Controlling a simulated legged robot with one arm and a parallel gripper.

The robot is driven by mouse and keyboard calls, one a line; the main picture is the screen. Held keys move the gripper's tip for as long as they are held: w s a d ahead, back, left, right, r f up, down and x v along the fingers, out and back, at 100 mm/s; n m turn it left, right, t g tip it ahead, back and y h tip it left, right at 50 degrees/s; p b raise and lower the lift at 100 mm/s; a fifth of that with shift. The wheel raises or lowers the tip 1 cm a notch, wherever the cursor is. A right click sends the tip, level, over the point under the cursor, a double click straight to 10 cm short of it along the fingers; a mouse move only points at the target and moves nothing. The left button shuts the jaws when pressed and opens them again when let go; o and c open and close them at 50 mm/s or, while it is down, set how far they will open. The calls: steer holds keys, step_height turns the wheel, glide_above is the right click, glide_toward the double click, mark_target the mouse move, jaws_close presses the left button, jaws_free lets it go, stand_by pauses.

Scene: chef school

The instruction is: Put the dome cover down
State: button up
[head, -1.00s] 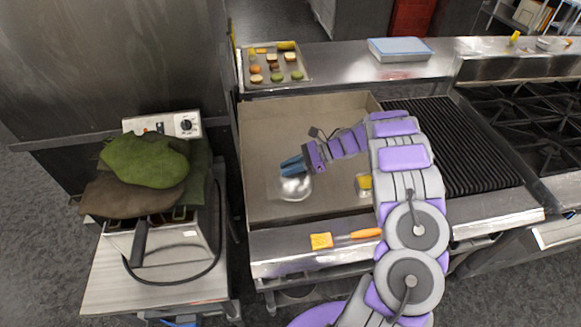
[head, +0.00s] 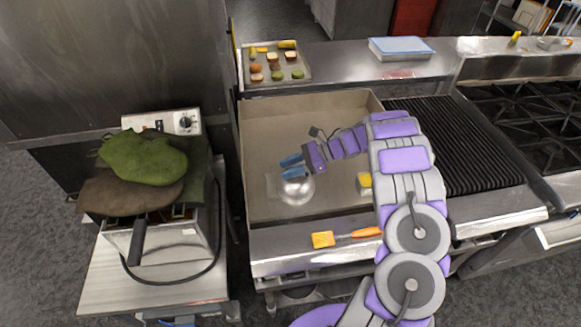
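The dome cover (head: 298,190) is a shiny, rounded, see-through or silvery dome on the flat griddle surface (head: 340,115), left of its middle. My gripper (head: 291,167) is just above and behind the dome, its two blue fingers spread apart. The fingertips are very close to the dome's top; I cannot tell whether they touch it. The dome appears to rest upright on the griddle.
A small container with yellow contents (head: 365,182) stands right of the dome. A tray of food pieces (head: 305,73) and a blue-lidded box (head: 400,47) sit on the back shelf. A ridged grill (head: 470,160) is to the right.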

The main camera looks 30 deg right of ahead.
steer(key=shift+r, duration=0.1)
steer(key=r+p, duration=0.1)
steer(key=p, duration=0.1)
steer(key=shift+r+p, duration=0.25)
steer(key=shift+p, duration=0.1)
steer(key=v, duration=1.2)
steer(key=shift+f, duration=0.2)
